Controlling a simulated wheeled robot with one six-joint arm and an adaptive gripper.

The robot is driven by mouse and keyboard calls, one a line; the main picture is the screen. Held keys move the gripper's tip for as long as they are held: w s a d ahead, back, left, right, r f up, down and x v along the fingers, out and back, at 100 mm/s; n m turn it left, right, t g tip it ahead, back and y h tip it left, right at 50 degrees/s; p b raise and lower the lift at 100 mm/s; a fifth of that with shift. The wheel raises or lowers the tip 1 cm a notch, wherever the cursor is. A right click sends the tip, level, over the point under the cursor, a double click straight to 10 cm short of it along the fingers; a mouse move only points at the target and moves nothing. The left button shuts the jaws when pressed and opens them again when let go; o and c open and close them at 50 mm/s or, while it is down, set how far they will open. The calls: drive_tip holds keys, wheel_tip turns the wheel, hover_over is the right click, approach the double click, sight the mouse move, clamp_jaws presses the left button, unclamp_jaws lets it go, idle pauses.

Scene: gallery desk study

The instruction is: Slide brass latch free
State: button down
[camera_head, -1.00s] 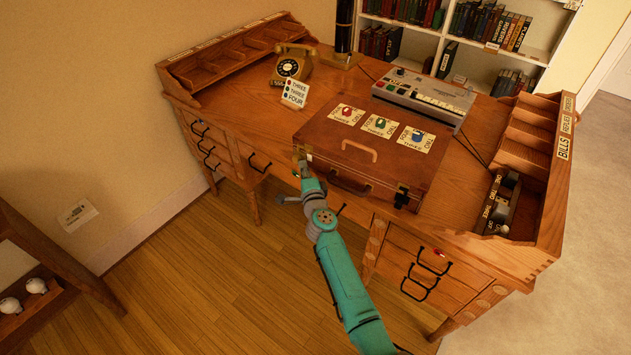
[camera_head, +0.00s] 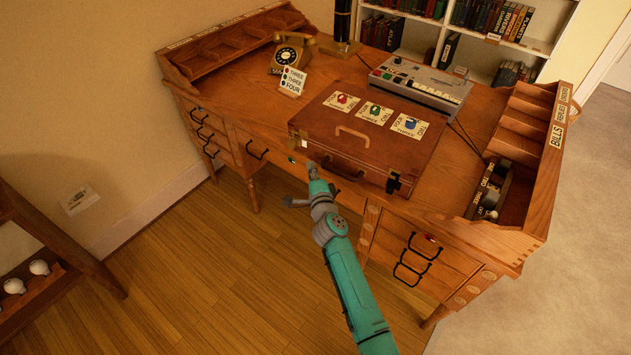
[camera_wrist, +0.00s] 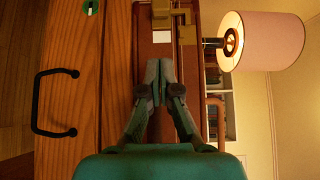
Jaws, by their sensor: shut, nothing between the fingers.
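A brown leather case (camera_head: 368,142) lies shut on the desk. At the top of the wrist view, brass latch parts (camera_wrist: 187,34) sit on the case front beside a small white patch (camera_wrist: 162,36). Another latch (camera_head: 393,183) is at the front right corner. My gripper (camera_wrist: 159,67) is shut and empty, in front of the case and a little apart from the latch in the picture. It also shows in the head view (camera_head: 312,167), right of the white patch.
Three cards with coloured knobs (camera_head: 376,112) lie on the case lid. A phone (camera_head: 291,55), a sign card (camera_head: 292,81) and a grey keyed machine (camera_head: 420,84) stand behind. A black drawer handle (camera_wrist: 38,103) sticks out beside my gripper. Floor in front is clear.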

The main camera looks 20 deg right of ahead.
drive_tip(key=shift+s+a, duration=0.15)
drive_tip(key=shift+s, duration=2.5)
drive_tip(key=s+d+f+n, duration=0.1)
drive_tip(key=s+f+n, duration=0.15)
drive_tip(key=s, duration=0.75)
drive_tip(key=s+d+f+n+g, duration=0.1)
drive_tip(key=s+f+n, duration=0.15)
drive_tip(key=s, duration=0.85)
drive_tip(key=s+d+f+n, duration=0.1)
drive_tip(key=s+n, duration=0.2)
drive_tip(key=s, duration=0.7)
drive_tip(key=s+r+n, duration=0.3)
drive_tip(key=s+r, duration=0.1)
drive_tip(key=s, duration=0.4)
drive_tip(key=s+a+r+n+g, duration=0.1)
drive_tip(key=s+r+n, duration=0.3)
drive_tip(key=s, duration=0.5)
drive_tip(key=s+a+r+n+g+y, duration=0.1)
drive_tip(key=s+r+n, duration=0.2)
drive_tip(key=s+r, duration=0.2)
drive_tip(key=s, duration=0.3)
drive_tip(key=shift+s+a+n, duration=0.25)
drive_tip(key=shift+s+n, duration=0.15)
